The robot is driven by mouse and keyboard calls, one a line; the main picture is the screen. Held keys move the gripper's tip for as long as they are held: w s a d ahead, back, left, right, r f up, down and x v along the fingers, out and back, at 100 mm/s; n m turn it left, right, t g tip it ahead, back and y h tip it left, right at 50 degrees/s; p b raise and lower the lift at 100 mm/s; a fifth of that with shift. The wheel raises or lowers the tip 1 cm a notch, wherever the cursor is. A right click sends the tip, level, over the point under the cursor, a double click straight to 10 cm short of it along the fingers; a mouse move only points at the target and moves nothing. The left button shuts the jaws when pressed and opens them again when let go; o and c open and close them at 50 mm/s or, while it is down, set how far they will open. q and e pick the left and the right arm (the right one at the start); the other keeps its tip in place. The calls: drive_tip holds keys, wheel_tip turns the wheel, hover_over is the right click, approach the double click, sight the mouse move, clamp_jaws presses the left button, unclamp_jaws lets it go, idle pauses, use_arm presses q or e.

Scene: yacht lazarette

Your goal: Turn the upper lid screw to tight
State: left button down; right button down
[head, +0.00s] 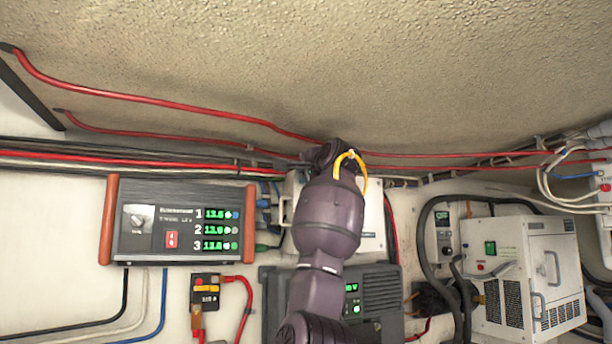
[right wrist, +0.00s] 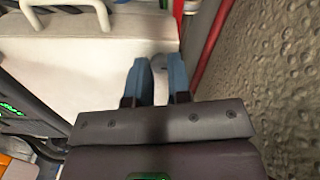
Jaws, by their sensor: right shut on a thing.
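A white box (head: 372,222) is mounted on the wall, mostly hidden behind my right arm in the head view. Its pale lid (right wrist: 85,65) fills the upper left of the right wrist view. My right gripper (head: 326,153) is at the top of this box, just below the textured ceiling. In the right wrist view my right gripper (right wrist: 160,72) has its two blue fingers on either side of a small grey screw (right wrist: 158,62) at the lid's edge, and is shut on it. The screw's marking and turn angle cannot be made out. My left gripper is not in view.
Red cables (head: 170,100) run along the ceiling edge close to my right gripper. A battery charger (head: 180,222) hangs to the left, a dark unit (head: 382,300) below, and a white ventilated box (head: 525,270) to the right. A pale handle (right wrist: 65,10) shows in the right wrist view.

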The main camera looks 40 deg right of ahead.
drive_tip(key=c, duration=1.1)
unclamp_jaws()
drive_tip(key=shift+o, duration=0.2)
drive_tip(key=b+v, duration=0.3)
drive_tip(key=v, duration=0.7)
drive_tip(key=shift+s, duration=0.4)
